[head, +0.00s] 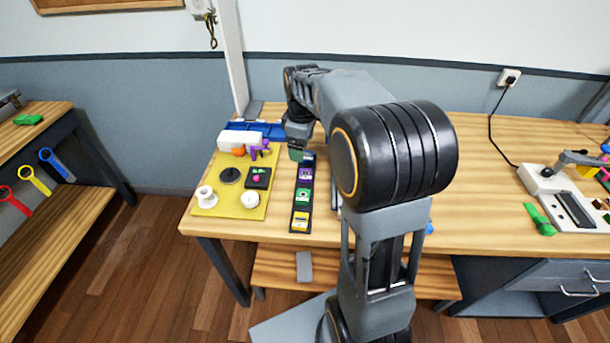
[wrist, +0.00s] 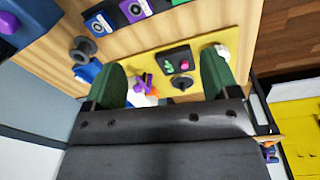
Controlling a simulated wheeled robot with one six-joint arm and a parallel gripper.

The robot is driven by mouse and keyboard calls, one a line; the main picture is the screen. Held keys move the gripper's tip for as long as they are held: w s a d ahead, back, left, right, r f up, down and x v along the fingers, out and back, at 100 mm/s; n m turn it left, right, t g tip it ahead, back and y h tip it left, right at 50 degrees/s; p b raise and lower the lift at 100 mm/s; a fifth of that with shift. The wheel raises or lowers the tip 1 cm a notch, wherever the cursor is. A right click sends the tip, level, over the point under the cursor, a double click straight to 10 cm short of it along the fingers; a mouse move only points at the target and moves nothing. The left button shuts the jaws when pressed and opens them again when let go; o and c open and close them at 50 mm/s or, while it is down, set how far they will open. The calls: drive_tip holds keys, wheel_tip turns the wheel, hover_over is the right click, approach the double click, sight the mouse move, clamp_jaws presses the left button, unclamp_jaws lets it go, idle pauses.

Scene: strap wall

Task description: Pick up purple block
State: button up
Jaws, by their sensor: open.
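A purple block (head: 306,173) sits in a dark strip (head: 293,219) on the table, and it shows in the wrist view (wrist: 136,9) at the top edge, beside a blue block (wrist: 99,23). Another purple item, an irregular shape (head: 261,149), stands on the yellow mat (head: 229,209); it also shows in the wrist view (wrist: 146,82) near an orange piece. My gripper (head: 297,152) is over the far end of the strip, hiding part of it. In the wrist view its green fingers (wrist: 161,80) are wide apart, with nothing held between them.
The mat carries a white cup (head: 206,196), a black disc (head: 230,175), a black box (head: 258,178) and a white round item (head: 250,199). A blue tray (head: 255,130) lies behind. The table right of the strip is mostly hidden by my arm.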

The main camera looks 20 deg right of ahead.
drive_tip(key=w+d+f+n, duration=0.2)
drive_tip(key=w+d, duration=0.1)
drive_tip(key=w, duration=0.1)
drive_tip(key=n, duration=0.1)
hover_over(306, 173)
drive_tip(key=shift+g, duration=0.4)
wheel_tip(306, 173, down, 9)
drive_tip(key=shift+a+r, duration=0.1)
drive_tip(key=shift+f+p, duration=0.45)
drive_tip(key=shift+f, duration=2.3)
drive_tip(key=c, duration=1.2)
